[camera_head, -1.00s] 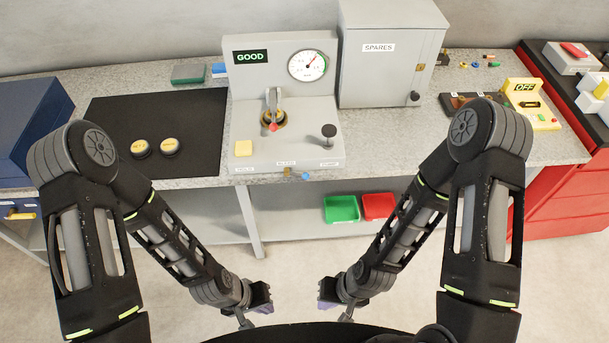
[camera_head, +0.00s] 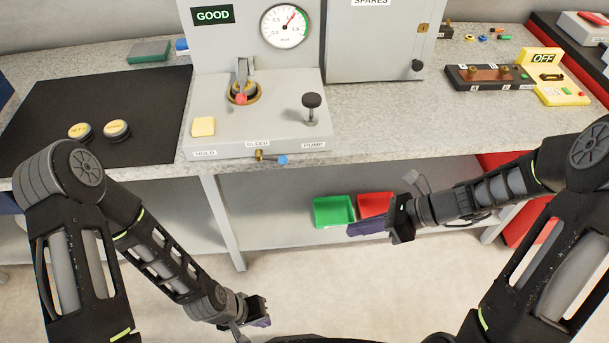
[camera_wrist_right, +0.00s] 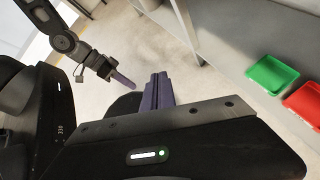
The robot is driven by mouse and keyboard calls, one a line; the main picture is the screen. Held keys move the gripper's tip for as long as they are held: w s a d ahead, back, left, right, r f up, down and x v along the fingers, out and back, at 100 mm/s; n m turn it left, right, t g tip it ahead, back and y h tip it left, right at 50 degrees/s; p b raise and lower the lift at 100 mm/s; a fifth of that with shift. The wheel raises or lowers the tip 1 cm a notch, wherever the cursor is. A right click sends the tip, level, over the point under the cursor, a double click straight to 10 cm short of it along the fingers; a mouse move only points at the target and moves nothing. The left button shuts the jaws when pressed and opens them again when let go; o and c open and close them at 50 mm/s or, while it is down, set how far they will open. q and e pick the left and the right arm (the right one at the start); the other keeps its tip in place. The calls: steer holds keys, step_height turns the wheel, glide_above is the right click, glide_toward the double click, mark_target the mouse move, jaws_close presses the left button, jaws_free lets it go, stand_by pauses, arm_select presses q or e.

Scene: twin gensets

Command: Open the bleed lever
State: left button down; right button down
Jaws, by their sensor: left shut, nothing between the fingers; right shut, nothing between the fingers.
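The bleed lever (camera_head: 271,158) is a small brass valve with a blue tip, on the front edge of the grey test unit (camera_head: 285,132) below the BLEED label. Its blue tip points right. My right gripper (camera_head: 366,228) is shut and empty, below and to the right of the lever, in front of the lower shelf. Its purple fingers (camera_wrist_right: 160,90) show closed together in the right wrist view. My left gripper (camera_head: 262,312) is shut and empty, low over the floor near my body. It also shows in the right wrist view (camera_wrist_right: 122,79).
The unit carries a HOLD button (camera_head: 204,127), a PUMP knob (camera_head: 311,101), a red-tipped lever (camera_head: 242,92) and a gauge (camera_head: 286,26); its display reads GOOD. A green tray (camera_head: 334,211) and a red tray (camera_head: 374,205) are on the lower shelf. Space before the bench edge is clear.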

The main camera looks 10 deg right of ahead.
arm_select(q)
steer(key=shift+w+d, duration=0.25)
steer(key=shift+w, duration=0.2)
arm_select(e)
step_height(320, 180, up, 12)
steer(key=w+a+m+t+y, duration=0.1)
steer(key=w+a+m+y, duration=0.1)
steer(key=m+y, duration=0.3)
steer(key=shift+w+a+f+m, duration=0.15)
steer(key=shift+a+m, duration=0.1)
steer(key=shift+m, duration=0.25)
steer(key=shift+a, duration=0.1)
glide_toward(271, 157)
steer(key=shift+s+a+f, duration=0.6)
steer(key=shift+a+f, duration=1)
steer(key=shift+a, duration=0.6)
arm_select(q)
steer(key=shift+f, duration=0.25)
steer(key=shift+r, duration=0.1)
